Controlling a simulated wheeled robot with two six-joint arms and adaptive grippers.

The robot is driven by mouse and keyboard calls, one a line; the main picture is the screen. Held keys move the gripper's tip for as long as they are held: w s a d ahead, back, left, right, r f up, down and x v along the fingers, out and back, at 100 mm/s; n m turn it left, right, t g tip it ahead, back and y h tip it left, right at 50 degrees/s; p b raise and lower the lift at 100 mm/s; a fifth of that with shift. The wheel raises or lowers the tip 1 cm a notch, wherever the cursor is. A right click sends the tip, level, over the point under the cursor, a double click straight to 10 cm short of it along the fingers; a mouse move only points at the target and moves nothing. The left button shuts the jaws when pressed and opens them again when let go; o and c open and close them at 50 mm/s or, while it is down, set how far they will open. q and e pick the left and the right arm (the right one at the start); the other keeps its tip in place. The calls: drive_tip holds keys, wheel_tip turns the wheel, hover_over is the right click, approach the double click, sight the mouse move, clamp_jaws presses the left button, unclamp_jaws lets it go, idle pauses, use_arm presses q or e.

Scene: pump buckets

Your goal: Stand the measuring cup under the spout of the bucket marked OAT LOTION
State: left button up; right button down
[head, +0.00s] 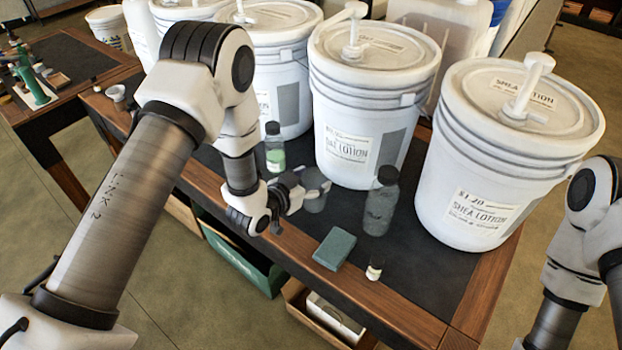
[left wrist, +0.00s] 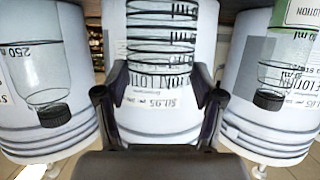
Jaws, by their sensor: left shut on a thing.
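The clear measuring cup (head: 315,197) is held by my left gripper (head: 300,198), just in front of the middle white bucket (head: 362,110). In the left wrist view, which is upside down, the cup (left wrist: 163,40) shows black scale marks between the two dark fingers (left wrist: 160,110). I cannot tell whether its base touches the table. The middle bucket's label ends in LOTION; its first word is hard to read. Its pump (head: 352,30) stands on the lid, spout above and behind the cup. The right bucket (head: 495,155) reads SHEA LOTION. The left bucket (head: 275,70) has its label mostly hidden. My right gripper is out of frame.
A dark-capped clear bottle (head: 380,200) stands right of the cup. A bottle with green liquid (head: 274,150) stands left of it.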

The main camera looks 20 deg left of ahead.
use_arm(q)
drive_tip(key=o, duration=1)
drive_tip(key=shift+s+r, duration=0.1)
drive_tip(key=b+v, duration=0.1)
drive_tip(key=v, duration=1.1)
drive_tip(key=s+a+f+n+g+y, duration=0.1)
drive_tip(key=s+f+g+y, duration=0.1)
drive_tip(key=s+f+g, duration=0.5)
drive_tip(key=s+f+n+g+y, duration=0.1)
drive_tip(key=s+f, duration=0.4)
drive_tip(key=f, duration=0.5)
drive_tip(key=s+f+g, duration=0.1)
drive_tip(key=s+f, duration=0.1)
drive_tip(key=s, duration=0.2)
drive_tip(key=s+a+f+n+g+y, duration=0.1)
drive_tip(key=s+f+g, duration=0.1)
drive_tip(key=s, duration=0.2)
drive_tip(key=s+a+f+n+g, duration=0.1)
drive_tip(key=s+f+g, duration=0.1)
drive_tip(key=s, duration=0.2)
drive_tip(key=shift+s+y, duration=0.25)
drive_tip(key=shift+y, duration=0.15)
